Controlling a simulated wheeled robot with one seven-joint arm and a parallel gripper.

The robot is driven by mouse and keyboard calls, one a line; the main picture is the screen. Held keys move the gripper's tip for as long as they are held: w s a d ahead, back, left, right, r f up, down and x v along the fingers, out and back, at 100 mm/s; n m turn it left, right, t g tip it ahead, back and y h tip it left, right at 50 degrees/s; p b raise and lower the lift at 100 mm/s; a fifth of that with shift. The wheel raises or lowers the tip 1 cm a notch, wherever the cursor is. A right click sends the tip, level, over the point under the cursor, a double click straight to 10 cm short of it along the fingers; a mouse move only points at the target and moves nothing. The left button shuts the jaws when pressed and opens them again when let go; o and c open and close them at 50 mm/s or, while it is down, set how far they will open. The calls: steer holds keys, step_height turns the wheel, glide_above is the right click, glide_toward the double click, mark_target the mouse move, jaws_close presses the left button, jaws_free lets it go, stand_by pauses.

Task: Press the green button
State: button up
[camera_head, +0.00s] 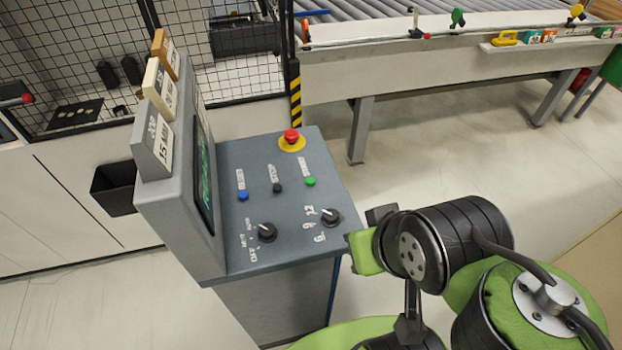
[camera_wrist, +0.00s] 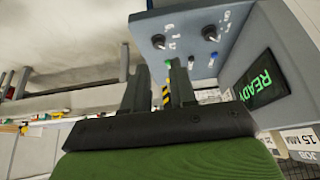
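The green button (camera_head: 311,182) is on the sloped top of a grey control panel (camera_head: 300,240), to the right of a black button (camera_head: 277,188) and a blue button (camera_head: 243,196). In the wrist view the green button (camera_wrist: 168,63) shows right by the tip of the right-hand finger. I cannot tell whether they touch. My gripper (camera_wrist: 158,65) is open, with an empty gap between its two dark fingers. In the head view my arm is at the right of the panel, and the fingertips are not clearly seen there.
Two black knobs (camera_head: 267,232) (camera_head: 330,217) stand up on the panel's near part. A red emergency stop (camera_head: 292,137) on a yellow base is at its far edge. A screen (camera_wrist: 264,80) reading READY borders the panel. A roller conveyor (camera_head: 420,60) is behind.

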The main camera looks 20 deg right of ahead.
jaws_close()
stand_by(1.3)
